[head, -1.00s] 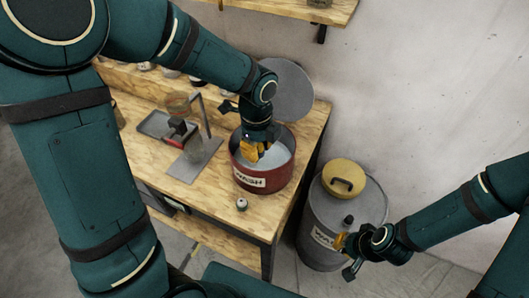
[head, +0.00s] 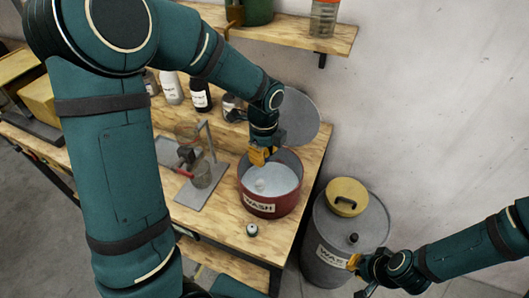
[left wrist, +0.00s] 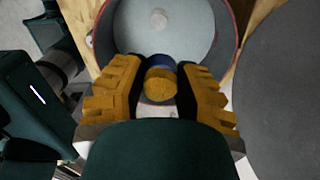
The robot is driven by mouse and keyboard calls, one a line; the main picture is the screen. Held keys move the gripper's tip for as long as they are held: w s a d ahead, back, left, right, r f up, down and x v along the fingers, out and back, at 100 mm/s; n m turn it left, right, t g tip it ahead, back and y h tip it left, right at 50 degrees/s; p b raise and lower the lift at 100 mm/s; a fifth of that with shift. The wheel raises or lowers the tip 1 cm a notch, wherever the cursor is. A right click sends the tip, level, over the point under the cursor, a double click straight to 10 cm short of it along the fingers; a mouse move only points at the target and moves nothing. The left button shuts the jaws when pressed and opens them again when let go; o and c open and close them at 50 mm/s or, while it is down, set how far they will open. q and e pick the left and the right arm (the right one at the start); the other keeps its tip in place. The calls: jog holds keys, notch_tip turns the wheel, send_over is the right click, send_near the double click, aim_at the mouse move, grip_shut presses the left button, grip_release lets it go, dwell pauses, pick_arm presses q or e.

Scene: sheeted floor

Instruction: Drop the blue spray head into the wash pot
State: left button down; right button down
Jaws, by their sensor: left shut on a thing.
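The wash pot (head: 258,209) is a red round pot labelled WASH on the wooden bench, holding pale grey-blue liquid. My left gripper (head: 262,155) is over the pot's far side, pointing down. In the left wrist view, its yellow-padded fingers (left wrist: 158,85) are closed on the blue spray head (left wrist: 158,61), which has a round tan part facing the camera. The spray head is mostly hidden by the fingers in the head view. A small pale round thing (head: 259,184) shows in the pot's liquid. My right gripper (head: 359,276) is open and empty beside the grey drum.
A grey round lid (head: 293,113) stands behind the pot. A grey drum (head: 325,256) with a yellow top is right of the bench. A small white-and-dark item (head: 251,230) lies in front.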

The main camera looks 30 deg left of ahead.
pick_arm(q)
notch_tip(320, 180, down, 5)
jog(key=b, duration=0.3)
jog(key=c, duration=0.7)
grip_release()
jog(key=shift+r, duration=0.15)
notch_tip(320, 180, up, 12)
jog(key=shift+f, duration=0.1)
jog(key=shift+d, duration=0.1)
